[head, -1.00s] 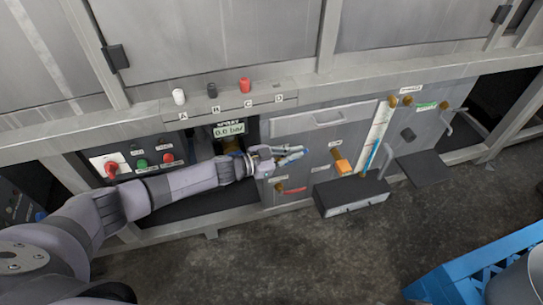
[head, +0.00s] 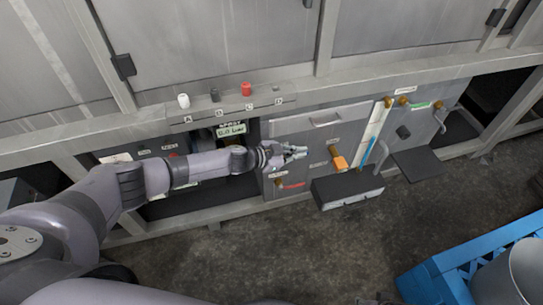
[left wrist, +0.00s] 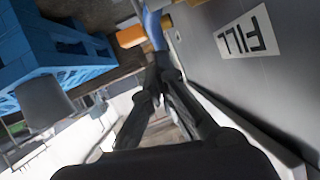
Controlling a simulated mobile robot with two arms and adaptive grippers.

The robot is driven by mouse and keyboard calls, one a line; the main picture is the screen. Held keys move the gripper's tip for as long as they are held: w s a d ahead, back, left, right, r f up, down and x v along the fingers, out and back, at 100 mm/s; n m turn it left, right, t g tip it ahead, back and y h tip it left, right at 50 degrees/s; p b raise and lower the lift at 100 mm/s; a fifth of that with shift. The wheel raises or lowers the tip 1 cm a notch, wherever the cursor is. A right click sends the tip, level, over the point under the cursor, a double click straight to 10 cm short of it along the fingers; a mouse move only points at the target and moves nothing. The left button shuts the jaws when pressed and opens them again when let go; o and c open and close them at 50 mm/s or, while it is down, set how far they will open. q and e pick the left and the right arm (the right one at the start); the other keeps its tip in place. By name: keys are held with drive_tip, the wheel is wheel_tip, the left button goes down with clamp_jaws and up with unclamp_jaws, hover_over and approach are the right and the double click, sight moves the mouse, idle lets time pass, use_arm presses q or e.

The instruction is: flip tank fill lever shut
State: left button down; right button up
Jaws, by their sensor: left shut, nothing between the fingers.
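The FILL label (left wrist: 246,36) shows upside down on the grey panel in the left wrist view, beside my left gripper. A blue, handle-like piece (left wrist: 154,27) shows just beyond the fingertips; I cannot tell whether they touch it. In the head view my left gripper (head: 301,151) is shut and empty in front of the panel (head: 292,128), and hides what lies directly behind it. A small red-handled lever (head: 292,186) sits on the panel below the gripper. My right gripper is not in view.
An orange handle (head: 340,161) and a sight gauge (head: 374,130) are right of the gripper. A dark box (head: 347,190) juts out below. A blue crate (head: 440,281) with a grey bucket (head: 513,272) stands at lower right. The floor between is clear.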

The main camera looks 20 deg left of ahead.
use_arm(q)
drive_tip(key=shift+w+d+f, duration=0.4)
drive_tip(key=shift+d+f, duration=0.2)
drive_tip(key=shift+f, duration=0.2)
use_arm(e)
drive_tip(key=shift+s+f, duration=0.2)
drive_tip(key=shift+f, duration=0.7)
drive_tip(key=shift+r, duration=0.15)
use_arm(q)
drive_tip(key=v, duration=1.2)
